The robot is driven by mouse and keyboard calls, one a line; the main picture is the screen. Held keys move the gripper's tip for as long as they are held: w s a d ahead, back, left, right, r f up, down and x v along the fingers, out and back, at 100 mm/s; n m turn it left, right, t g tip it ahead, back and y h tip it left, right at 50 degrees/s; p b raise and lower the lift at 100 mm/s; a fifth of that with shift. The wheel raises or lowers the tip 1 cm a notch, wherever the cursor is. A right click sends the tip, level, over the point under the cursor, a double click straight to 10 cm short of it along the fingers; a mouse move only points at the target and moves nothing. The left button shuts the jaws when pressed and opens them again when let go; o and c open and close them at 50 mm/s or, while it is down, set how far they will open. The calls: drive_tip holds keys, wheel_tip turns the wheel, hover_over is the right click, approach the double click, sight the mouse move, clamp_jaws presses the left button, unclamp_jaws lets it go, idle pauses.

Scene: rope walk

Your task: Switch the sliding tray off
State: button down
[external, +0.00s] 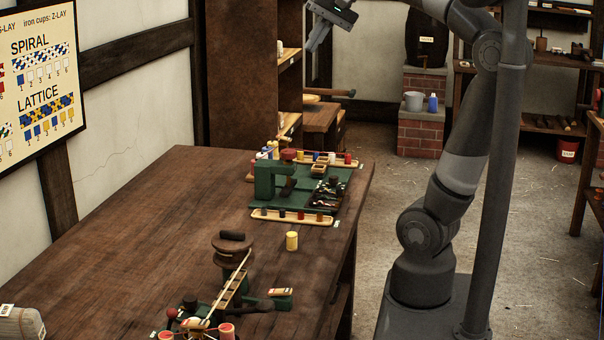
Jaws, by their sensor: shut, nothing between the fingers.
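A green machine (270,181) stands toward the far end of the long table. A narrow light-wood tray (268,217) with several small coloured pegs lies along its near side, and a similar tray (327,158) lies along its far side. I cannot tell which part is the sliding tray, and no switch on it can be made out. A dark compartment (325,197) with small items sits at the machine's right. My gripper (316,44) is shut and empty, high above and behind the machine, well apart from it, at the top of the external view.
A yellow cylinder (292,241) stands on the table (160,215) near the machine. The table's left part is clear.

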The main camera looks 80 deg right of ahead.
drive_tip(key=s+d+m+t, duration=0.35)
drive_tip(key=d+m, duration=1.15)
drive_tip(key=d, duration=0.5)
drive_tip(key=s+d+m+t+h, duration=0.3)
drive_tip(key=s+d+m+h, duration=0.1)
drive_tip(key=s+d+m, duration=0.85)
wheel_tip(320, 180, down, 47)
drive_tip(key=d+n, duration=0.1)
drive_tip(key=n, duration=0.1)
drive_tip(key=shift+s+d+r, duration=0.2)
drive_tip(key=shift+s+d, duration=0.1)
drive_tip(key=shift+s, duration=0.1)
drive_tip(key=shift+w, duration=0.1)
approach(341, 195)
wheel_tip(341, 195, down, 2)
drive_tip(key=w, duration=0.2)
drive_tip(key=shift+w+d, duration=0.2)
drive_tip(key=shift+w, duration=0.3)
drive_tip(key=shift+w+d, duration=0.15)
drive_tip(key=shift+w, duration=0.35)
drive_tip(key=shift+w+d, duration=0.1)
drive_tip(key=shift+w, duration=0.5)
